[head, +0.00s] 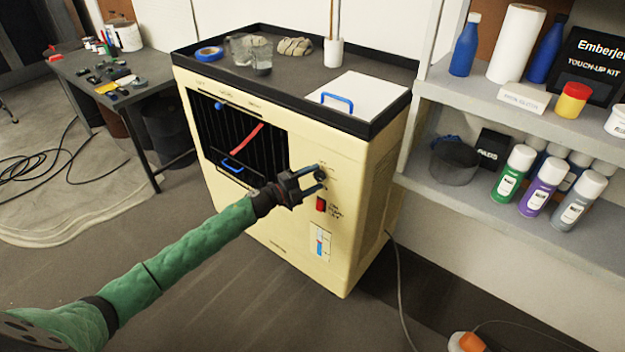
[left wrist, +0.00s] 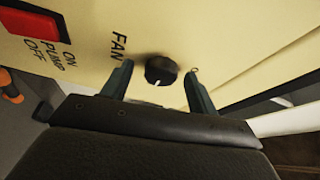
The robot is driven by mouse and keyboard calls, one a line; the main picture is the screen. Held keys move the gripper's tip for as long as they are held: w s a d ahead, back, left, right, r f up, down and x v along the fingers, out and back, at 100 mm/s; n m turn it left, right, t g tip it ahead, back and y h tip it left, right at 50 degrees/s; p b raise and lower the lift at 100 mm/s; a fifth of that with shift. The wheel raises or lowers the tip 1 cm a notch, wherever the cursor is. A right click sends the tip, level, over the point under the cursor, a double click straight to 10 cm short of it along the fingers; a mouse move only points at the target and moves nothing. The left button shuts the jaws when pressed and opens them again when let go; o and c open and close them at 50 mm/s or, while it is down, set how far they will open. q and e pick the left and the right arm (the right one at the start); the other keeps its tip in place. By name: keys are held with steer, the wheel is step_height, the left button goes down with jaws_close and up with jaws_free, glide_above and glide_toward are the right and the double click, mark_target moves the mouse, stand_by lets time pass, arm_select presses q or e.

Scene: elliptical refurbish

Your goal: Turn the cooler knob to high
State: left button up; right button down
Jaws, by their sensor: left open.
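The cream cooler (head: 363,178) stands on the floor in the middle of the head view. Its round black knob (left wrist: 161,71) shows in the left wrist view, with a white pointer mark on its lower edge and the word FAN beside it. My left gripper (head: 320,178) is open in front of the panel. In the left wrist view its two fingertips (left wrist: 159,73) stand on either side of the knob with a gap on each side. In the head view the gripper partly hides the knob. My right gripper is not in view.
A red pump switch (head: 321,204) sits below the knob. A slider panel (head: 320,242) is lower down. Shelves (head: 590,117) with spray cans stand at the right. A dark table (head: 150,66) stands at the back left. A cable (head: 400,290) lies on the floor at right.

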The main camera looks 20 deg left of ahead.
arm_select(q)
steer(key=shift+a, duration=0.1)
steer(key=shift+s+a, duration=0.1)
steer(key=shift+s, duration=0.05)
steer(key=shift+b+v, duration=0.45)
steer(key=shift+v, duration=0.5)
steer(key=b+v, duration=0.1)
steer(key=v, duration=0.4)
steer(key=shift+s+a, duration=0.15)
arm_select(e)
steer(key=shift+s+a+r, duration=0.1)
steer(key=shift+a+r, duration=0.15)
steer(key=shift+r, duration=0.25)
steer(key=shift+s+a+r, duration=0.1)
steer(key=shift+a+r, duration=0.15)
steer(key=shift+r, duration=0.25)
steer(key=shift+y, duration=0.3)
